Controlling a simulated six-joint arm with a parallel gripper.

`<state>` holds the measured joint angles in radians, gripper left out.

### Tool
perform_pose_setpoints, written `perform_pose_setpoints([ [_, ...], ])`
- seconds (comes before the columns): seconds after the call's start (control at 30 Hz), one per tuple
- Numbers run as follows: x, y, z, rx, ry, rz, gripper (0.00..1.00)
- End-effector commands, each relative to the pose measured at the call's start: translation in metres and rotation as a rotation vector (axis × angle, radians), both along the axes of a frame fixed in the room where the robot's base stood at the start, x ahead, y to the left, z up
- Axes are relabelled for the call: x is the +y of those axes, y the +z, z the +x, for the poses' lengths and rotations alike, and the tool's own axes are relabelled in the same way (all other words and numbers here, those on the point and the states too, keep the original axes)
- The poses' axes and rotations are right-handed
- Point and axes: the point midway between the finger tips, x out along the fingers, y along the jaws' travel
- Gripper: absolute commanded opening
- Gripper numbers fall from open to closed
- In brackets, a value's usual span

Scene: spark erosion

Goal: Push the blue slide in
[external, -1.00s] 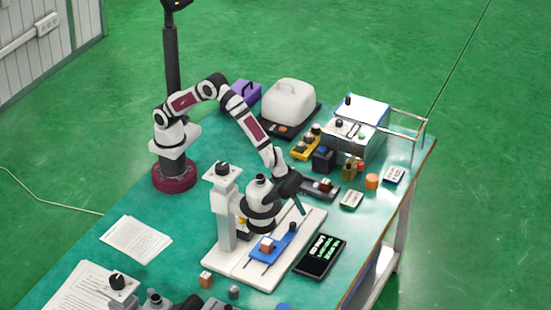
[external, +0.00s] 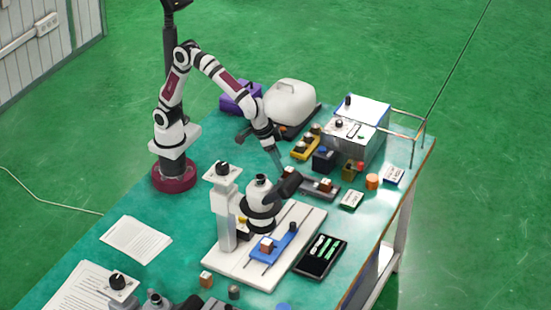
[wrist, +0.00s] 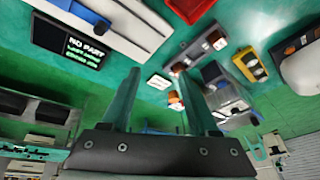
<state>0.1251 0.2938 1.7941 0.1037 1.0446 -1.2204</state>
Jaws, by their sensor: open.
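The blue slide (external: 283,242) lies on a white base plate (external: 305,231) below the microscope-like unit (external: 260,205). It carries a small brown-and-white block (external: 267,246) near one end and a black knob (external: 292,228) at the other. Part of the blue slide (wrist: 84,12) also shows at the top left of the wrist view. My gripper (external: 274,157) is up behind the unit, well apart from the slide. In the wrist view its two teal fingers (wrist: 162,98) are spread with nothing held between them.
A black display (external: 320,257) stands right of the plate; in the wrist view this display (wrist: 70,42) reads "NO PART" at top. A dark tray with blocks (external: 318,186), a yellow button box (external: 305,146) and a grey machine (external: 355,128) lie farther back. Papers (external: 136,238) lie at left.

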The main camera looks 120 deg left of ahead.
Motion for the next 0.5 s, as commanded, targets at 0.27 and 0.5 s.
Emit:
perform_pose_setpoints([
  [0.27, 0.013, 0.021, -0.073, 0.13, -0.237, 0.033, 0.61],
  [0.5, 0.019, 0.025, -0.113, 0.203, -0.376, 0.041, 0.61],
])
